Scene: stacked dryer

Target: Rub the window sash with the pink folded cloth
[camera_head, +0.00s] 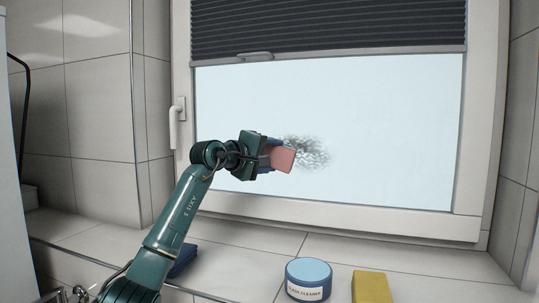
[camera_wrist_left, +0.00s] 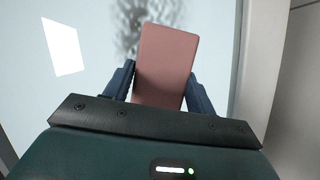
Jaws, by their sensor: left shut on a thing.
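The pink folded cloth (camera_head: 282,158) is held in my left gripper (camera_head: 268,155), in front of the window pane. In the left wrist view the cloth (camera_wrist_left: 167,65) stands out between the two dark blue fingers of the left gripper (camera_wrist_left: 160,88), which are shut on it. The window sash (camera_head: 330,110) has a pale pane with a dark grey smudge (camera_head: 312,152) just right of the cloth. The smudge (camera_wrist_left: 130,30) also shows behind the cloth in the left wrist view. I cannot tell whether the cloth touches the pane. My right gripper is not in view.
On the tiled ledge stand a round blue-lidded tub (camera_head: 308,280) and a yellow block (camera_head: 371,287). A dark blue item (camera_head: 184,260) lies beside my left arm. A white window handle (camera_head: 177,122) is at the left frame, and a dark pleated blind (camera_head: 325,25) covers the top.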

